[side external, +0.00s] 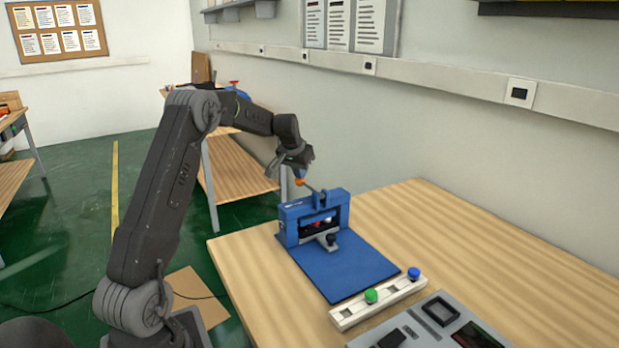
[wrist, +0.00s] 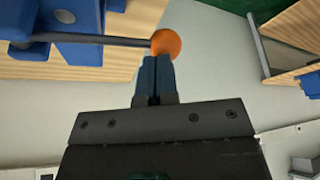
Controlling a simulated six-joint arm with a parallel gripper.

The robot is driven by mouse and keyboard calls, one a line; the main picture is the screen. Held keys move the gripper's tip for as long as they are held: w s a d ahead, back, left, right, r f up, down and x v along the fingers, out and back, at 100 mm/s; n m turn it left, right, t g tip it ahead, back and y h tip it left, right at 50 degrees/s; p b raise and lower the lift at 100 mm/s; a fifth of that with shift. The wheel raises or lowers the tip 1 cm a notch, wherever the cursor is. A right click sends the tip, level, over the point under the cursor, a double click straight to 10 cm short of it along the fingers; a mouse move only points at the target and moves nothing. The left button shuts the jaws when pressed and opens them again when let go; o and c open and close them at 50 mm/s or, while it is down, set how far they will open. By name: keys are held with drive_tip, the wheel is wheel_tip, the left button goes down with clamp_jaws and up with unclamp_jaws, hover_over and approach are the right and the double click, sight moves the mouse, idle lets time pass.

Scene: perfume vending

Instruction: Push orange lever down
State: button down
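The orange lever is a dark rod (wrist: 100,40) with an orange ball knob (side external: 299,182) on its end. It slants up and out from the top of the blue machine (side external: 289,222). In the wrist view the orange ball (wrist: 166,42) is just beyond my fingertips. My gripper (wrist: 156,62) has its two blue fingers closed together, with only a thin line between them. In the side view my gripper (side external: 300,170) is just above the ball. The fingertips are very close to the ball; I cannot tell if they touch it.
A blue mat (side external: 343,266) lies in front of the machine. A white strip (side external: 346,316) with a green knob (side external: 371,296) and a blue knob (side external: 414,273) is at the mat's edge. A grey panel (side external: 424,330) sits nearer. The wooden table (side external: 480,265) is clear to the right.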

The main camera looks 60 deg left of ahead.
wheel_tip(320, 180, up, 11)
drive_tip(key=shift+r, duration=0.15)
idle(1.2)
